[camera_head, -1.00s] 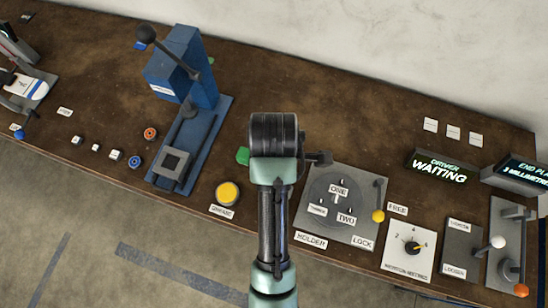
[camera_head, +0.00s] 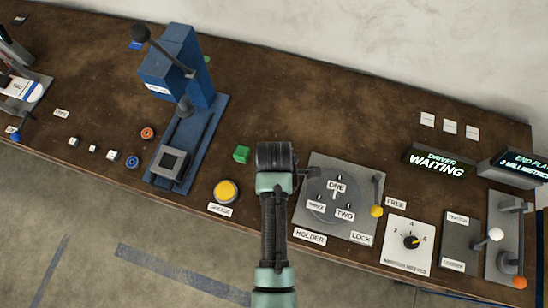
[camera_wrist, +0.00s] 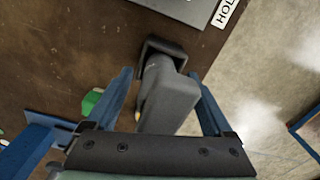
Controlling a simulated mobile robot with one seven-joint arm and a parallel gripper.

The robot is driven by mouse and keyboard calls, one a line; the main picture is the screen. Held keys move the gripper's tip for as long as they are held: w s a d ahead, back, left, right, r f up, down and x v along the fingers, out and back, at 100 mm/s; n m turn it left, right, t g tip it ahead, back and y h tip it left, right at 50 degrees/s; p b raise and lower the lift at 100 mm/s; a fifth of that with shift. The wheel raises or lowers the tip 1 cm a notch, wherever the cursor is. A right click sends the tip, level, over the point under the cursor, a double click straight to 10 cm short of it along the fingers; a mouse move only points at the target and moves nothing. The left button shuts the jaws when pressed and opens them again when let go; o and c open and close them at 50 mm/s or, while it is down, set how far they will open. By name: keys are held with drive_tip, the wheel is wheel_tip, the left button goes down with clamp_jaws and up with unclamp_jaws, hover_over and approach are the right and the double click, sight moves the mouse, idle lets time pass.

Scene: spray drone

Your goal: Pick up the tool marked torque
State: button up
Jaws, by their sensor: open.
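In the wrist view, a grey tool (camera_wrist: 168,98) with a dark, square-rimmed end (camera_wrist: 180,50) sits between the two blue fingers of my gripper (camera_wrist: 160,76). The fingers are spread, one on each side of it. I cannot tell whether either touches it. No torque marking is readable on it, so I cannot confirm its name. In the head view my own arm covers the gripper and most of this spot, left of the holder plate (camera_head: 363,178).
A green block (camera_head: 242,154) lies close to the left of my arm. A yellow button (camera_head: 227,190) is nearer the bench edge. A blue press (camera_head: 185,80) stands at the left. Dial and lever panels (camera_head: 409,243) and a waiting display (camera_head: 438,163) are at the right.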

drive_tip(key=shift+f, duration=0.6)
clamp_jaws()
